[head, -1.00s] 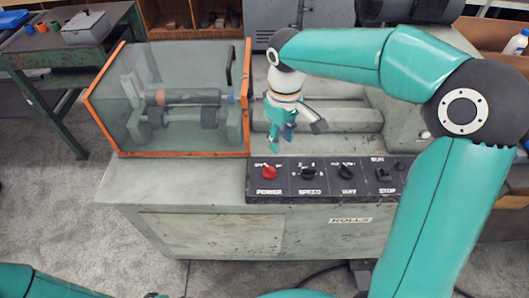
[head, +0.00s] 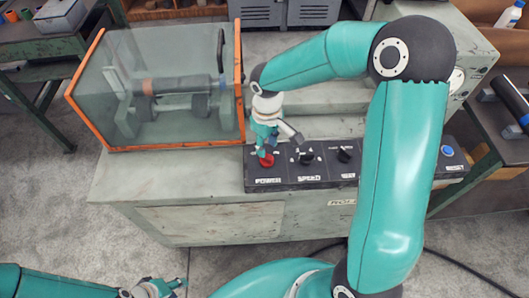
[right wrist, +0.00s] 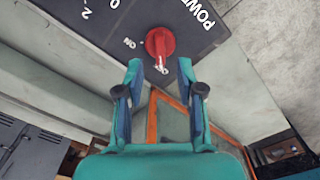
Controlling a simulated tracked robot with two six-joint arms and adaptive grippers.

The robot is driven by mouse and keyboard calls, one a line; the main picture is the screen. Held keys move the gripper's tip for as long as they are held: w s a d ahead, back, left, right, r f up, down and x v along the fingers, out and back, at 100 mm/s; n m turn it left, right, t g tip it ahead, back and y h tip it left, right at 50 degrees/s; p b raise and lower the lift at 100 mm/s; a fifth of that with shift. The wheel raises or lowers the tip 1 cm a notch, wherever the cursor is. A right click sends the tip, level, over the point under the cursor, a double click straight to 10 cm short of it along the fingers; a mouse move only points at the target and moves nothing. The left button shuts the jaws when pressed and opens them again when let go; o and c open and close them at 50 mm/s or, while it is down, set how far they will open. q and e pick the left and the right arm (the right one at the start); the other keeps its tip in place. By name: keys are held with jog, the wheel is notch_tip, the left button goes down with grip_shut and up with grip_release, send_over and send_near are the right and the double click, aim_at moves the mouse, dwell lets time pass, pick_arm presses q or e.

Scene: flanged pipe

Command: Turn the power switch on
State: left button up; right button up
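The red power switch (head: 267,160) is a round knob at the left end of the black control panel (head: 327,172). It is partly hidden by my right gripper (head: 264,152) in the head view. In the right wrist view the red knob (right wrist: 160,43) lies just beyond the fingertips of my right gripper (right wrist: 161,68). Those fingers are open and spread to either side of it, with nothing between them. An "ON" label is left of the knob there; a pale mark shows at its lower edge. My left gripper (head: 158,290) is low at the bottom edge, far from the panel.
The speed knob (head: 305,156) and another black knob (head: 344,155) stand right of the power knob. A blue reset button (head: 447,151) is at the panel's right. A glass guard with an orange frame (head: 240,80) stands close behind and left of my right gripper.

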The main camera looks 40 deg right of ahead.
aim_at(267, 159)
jog(key=shift+f, duration=2.4)
